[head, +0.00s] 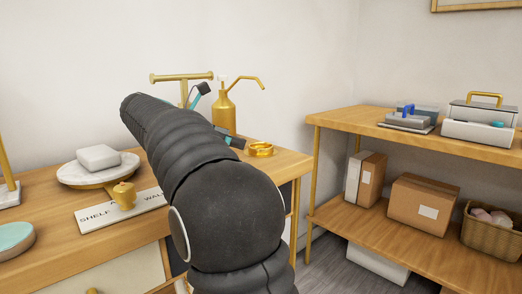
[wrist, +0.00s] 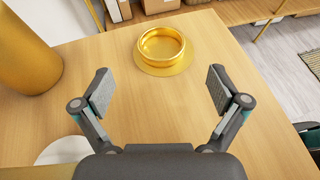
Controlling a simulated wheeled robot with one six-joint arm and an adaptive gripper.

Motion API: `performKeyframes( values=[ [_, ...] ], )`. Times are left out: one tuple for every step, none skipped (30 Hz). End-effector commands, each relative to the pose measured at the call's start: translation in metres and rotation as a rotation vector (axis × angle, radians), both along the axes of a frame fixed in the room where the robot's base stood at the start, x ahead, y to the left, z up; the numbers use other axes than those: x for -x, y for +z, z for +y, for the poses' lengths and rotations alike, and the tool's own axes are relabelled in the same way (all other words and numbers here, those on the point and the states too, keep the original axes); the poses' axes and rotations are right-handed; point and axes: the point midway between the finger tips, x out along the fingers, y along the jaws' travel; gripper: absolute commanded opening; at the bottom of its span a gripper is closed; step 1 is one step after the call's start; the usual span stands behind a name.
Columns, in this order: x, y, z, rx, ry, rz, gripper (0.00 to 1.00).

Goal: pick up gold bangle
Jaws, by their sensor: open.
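In the head view the bangle (head: 261,149) is at the table's right end, just right of my arm. My arm hides most of the gripper there.
A gold pump bottle (head: 225,110) stands behind the bangle; a large gold cylinder (wrist: 22,50) is left of my gripper in the wrist view. A gold T-stand (head: 183,77) is at the back. A shelf unit (head: 425,145) with boxes stands to the right, across a gap.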

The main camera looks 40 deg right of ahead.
Motion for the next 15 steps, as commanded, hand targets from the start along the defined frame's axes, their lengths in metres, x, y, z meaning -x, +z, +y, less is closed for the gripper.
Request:
performKeyframes(
  values=[
    [0.002, -0.003, -0.007, 0.000, -0.002, 0.001, 0.97],
    [0.002, -0.004, -0.010, 0.000, -0.001, 0.002, 0.97],
    [0.003, -0.006, -0.013, 0.000, -0.001, 0.001, 0.97],
    [0.003, -0.006, -0.014, 0.000, -0.001, 0.001, 0.97],
    [0.003, -0.007, -0.016, 0.000, 0.000, 0.001, 0.97],
    [0.003, -0.007, -0.017, 0.000, 0.000, 0.001, 0.97],
    [0.004, -0.008, -0.018, 0.000, 0.001, 0.001, 0.97],
    [0.004, -0.008, -0.020, 0.000, 0.000, 0.001, 0.97],
    [0.005, -0.009, -0.023, 0.001, 0.000, 0.001, 0.97],
    [0.006, -0.010, -0.025, 0.001, -0.001, 0.001, 0.97],
    [0.007, -0.012, -0.029, 0.000, -0.001, 0.003, 0.97],
    [0.009, -0.014, -0.034, 0.001, 0.000, 0.002, 0.97],
    [0.010, -0.015, -0.039, 0.001, -0.001, 0.002, 0.97],
    [0.011, -0.017, -0.043, 0.001, -0.002, 0.002, 0.97],
    [0.012, -0.019, -0.047, 0.001, -0.001, 0.001, 0.97]
  ],
)
